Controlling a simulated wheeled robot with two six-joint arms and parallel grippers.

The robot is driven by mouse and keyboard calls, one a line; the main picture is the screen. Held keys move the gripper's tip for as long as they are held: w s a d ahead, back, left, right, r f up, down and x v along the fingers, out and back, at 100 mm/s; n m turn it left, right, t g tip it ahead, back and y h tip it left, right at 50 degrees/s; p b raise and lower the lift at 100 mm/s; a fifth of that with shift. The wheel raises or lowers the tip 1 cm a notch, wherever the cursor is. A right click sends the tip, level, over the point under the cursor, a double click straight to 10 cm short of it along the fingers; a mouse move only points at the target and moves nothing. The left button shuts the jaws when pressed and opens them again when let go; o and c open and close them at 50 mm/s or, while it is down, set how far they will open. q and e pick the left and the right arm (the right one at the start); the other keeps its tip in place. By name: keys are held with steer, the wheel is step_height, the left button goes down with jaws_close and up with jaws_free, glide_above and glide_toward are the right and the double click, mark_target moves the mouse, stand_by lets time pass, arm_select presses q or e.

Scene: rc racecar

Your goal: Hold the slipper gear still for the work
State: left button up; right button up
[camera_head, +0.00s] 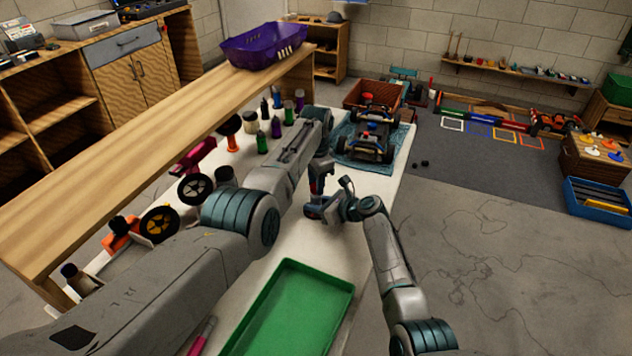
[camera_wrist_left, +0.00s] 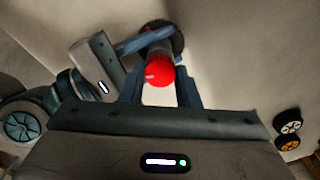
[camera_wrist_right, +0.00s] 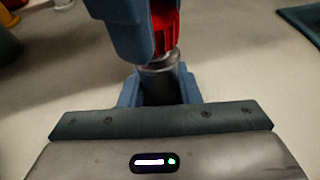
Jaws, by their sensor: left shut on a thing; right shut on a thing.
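My left gripper (camera_head: 318,188) and my right gripper (camera_head: 322,210) meet over the white table. In the right wrist view my left gripper's blue fingers close around a red ribbed piece (camera_wrist_right: 166,28). My right gripper (camera_wrist_right: 160,90) is shut on a grey cylindrical piece (camera_wrist_right: 158,72) directly against it. The left wrist view shows the red piece end-on (camera_wrist_left: 160,72) between my left gripper's fingers (camera_wrist_left: 160,92), with a dark round piece (camera_wrist_left: 176,38) behind it. I cannot tell which of these is the slipper gear. The fingers hide much of both pieces.
A green tray (camera_head: 341,290) lies at the table's front. A car chassis (camera_head: 366,145) sits on a blue mat (camera_head: 403,143) at the far end. Several bottles (camera_head: 262,142) and wheels (camera_head: 195,189) stand along the left side. A wooden shelf (camera_head: 130,130) borders the table.

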arm_select(q)
steer(key=m, duration=0.6)
steer(key=shift+m, duration=0.3)
arm_select(e)
steer(key=shift+d, duration=0.1)
arm_select(q)
steer(key=m, duration=0.6)
steer(key=shift+a, duration=0.1)
steer(key=shift+m, duration=0.4)
steer(key=o, duration=1)
steer(key=shift+r, duration=0.1)
step_height(320, 180, up, 12)
